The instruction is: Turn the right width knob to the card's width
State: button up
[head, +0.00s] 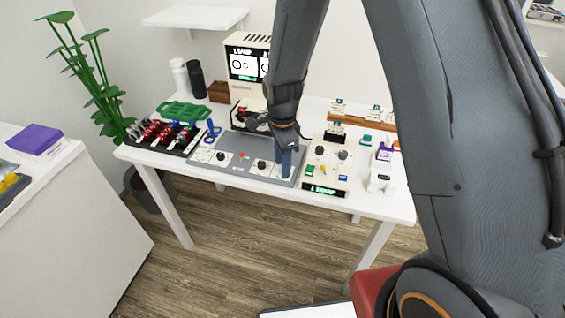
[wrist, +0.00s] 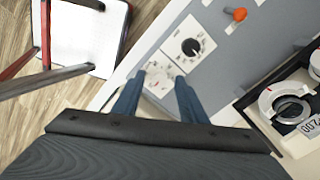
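The grey panel (head: 240,144) lies on the white table and carries white dial plates with black knobs. One black knob (head: 262,165) shows on its right half; it also shows in the wrist view (wrist: 190,47). My gripper (head: 286,174) points down at the panel's right end. In the wrist view my gripper (wrist: 160,84) has its two blue fingers apart, with a pale dial plate (wrist: 160,72) between and beyond them. Any dark knob on that plate is not clear. Whether the fingers touch it I cannot tell. I cannot identify the card or read its width.
A cream control box (head: 325,170) stands just right of my gripper. A screen (head: 246,63) stands behind the panel. In the wrist view a device with a silver dial (wrist: 287,104) is close on the right.

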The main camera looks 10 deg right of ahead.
jog(key=shift+r+b, duration=0.9)
jog(key=shift+r, duration=2.9)
jog(key=s+d+r+n, duration=0.3)
jog(key=s+d+n, duration=0.3)
jog(key=s+n, duration=0.1)
jog(key=s+d+r+n+t, duration=0.1)
jog(key=s+d+r+n, duration=0.2)
jog(key=s+d+n, duration=0.3)
jog(key=s+n, duration=0.2)
jog(key=shift+s+d+n, duration=0.2)
jog(key=shift+n, duration=0.1)
jog(key=shift+c, duration=0.3)
